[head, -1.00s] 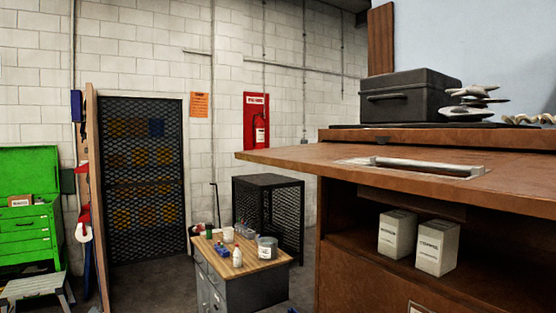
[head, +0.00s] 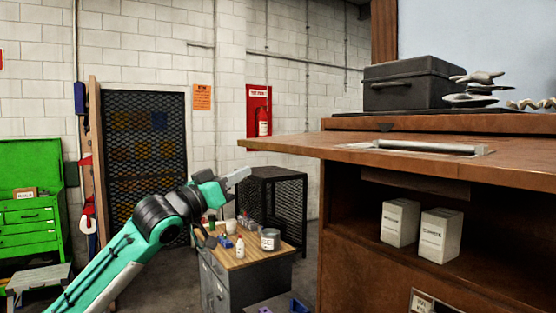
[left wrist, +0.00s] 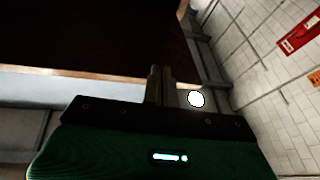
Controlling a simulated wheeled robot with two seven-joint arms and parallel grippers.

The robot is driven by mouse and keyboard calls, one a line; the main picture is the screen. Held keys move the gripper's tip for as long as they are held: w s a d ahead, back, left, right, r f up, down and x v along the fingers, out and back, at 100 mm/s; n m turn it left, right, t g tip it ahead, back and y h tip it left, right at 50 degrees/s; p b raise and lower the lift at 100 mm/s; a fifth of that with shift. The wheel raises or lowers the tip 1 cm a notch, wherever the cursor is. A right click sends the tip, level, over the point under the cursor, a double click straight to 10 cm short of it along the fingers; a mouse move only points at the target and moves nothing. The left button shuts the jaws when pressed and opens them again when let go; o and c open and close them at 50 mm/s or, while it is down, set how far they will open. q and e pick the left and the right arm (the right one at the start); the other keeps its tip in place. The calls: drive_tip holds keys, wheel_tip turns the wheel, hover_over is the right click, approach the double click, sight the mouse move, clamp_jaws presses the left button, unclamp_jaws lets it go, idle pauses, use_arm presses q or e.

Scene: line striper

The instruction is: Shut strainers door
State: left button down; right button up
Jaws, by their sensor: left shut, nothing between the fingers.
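No strainers label can be read. A brown wooden panel (head: 300,142) sticks out level above an open compartment (head: 350,215) of the wooden cabinet; it looks like a raised door, though I cannot be sure. A pale metal plate or handle (head: 430,149) lies on it. My left gripper (head: 244,175) is shut and empty, left of the cabinet and just below the panel's left tip in the picture. The left wrist view shows its closed fingers (left wrist: 158,84) before a dark brown surface; contact cannot be told. My right gripper is not in view.
Two white boxes (head: 400,222) (head: 440,234) stand inside the compartment. A black case (head: 410,87) sits on top of the cabinet. A small workbench (head: 250,255) with bottles and jars stands beyond my left arm, before a black mesh cage (head: 272,210).

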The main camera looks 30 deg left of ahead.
sight(278, 142)
use_arm(q)
drive_tip(key=s+d+r+m+g+h, duration=0.1)
drive_tip(key=s+d+r+m+h, duration=0.1)
drive_tip(key=s+d+r, duration=0.3)
drive_tip(key=s+d+r+m+h, duration=0.2)
drive_tip(key=s+r, duration=0.1)
drive_tip(key=s, duration=0.5)
drive_tip(key=p+x, duration=0.7)
drive_tip(key=x, duration=0.4)
drive_tip(key=shift+f, duration=2.15)
drive_tip(key=shift+s, duration=0.1)
